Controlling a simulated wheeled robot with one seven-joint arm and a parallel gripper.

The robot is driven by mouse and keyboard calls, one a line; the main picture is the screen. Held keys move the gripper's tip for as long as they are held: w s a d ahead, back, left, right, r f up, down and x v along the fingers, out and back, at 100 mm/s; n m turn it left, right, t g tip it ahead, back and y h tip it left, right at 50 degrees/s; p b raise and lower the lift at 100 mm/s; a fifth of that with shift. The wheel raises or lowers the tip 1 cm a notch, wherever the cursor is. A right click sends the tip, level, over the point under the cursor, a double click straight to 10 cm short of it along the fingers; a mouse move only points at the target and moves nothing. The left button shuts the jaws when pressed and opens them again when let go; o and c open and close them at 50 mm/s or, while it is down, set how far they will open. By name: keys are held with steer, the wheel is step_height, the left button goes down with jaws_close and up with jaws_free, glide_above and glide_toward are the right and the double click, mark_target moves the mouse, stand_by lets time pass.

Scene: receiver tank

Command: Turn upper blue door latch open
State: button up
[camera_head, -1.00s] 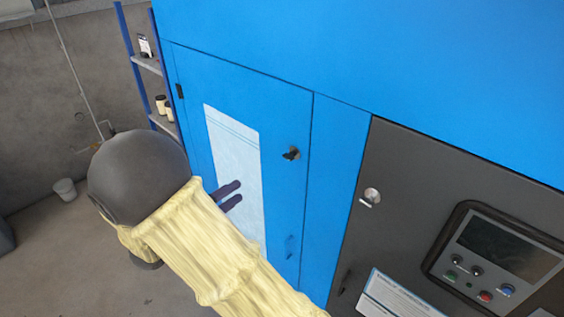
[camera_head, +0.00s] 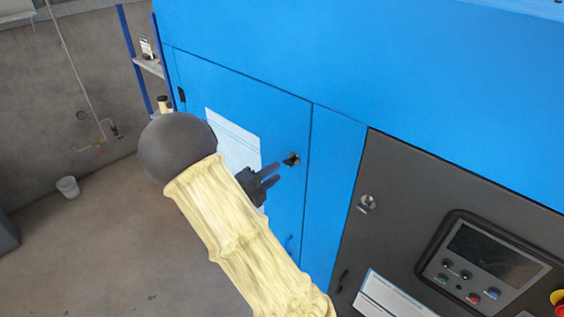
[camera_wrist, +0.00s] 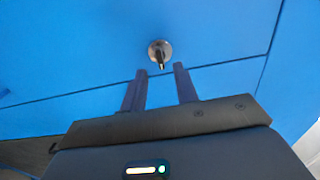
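The upper latch (camera_head: 291,159) is a small dark handle on a round metal base, near the right edge of the blue door (camera_head: 270,110). In the wrist view the latch (camera_wrist: 160,52) sits just beyond the fingertips, roughly centred between them, with its handle pointing down toward the gap. My gripper (camera_head: 276,174) is just left of and below the latch in the head view. In the wrist view my gripper (camera_wrist: 160,71) has its two dark fingers apart with nothing between them. No contact with the latch is visible. My arm hides the lower part of the door.
A white sheet (camera_head: 232,140) is on the door. To the right is a dark grey panel (camera_head: 405,170) with a metal lock (camera_head: 367,203) and a control box (camera_head: 490,262). A shelf (camera_head: 148,65) stands behind left.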

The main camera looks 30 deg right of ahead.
mark_target(286, 165)
steer(key=p+x, duration=0.1)
steer(key=x, duration=0.3)
steer(key=shift+w+d, duration=0.1)
steer(key=shift+d, duration=0.1)
jaws_close()
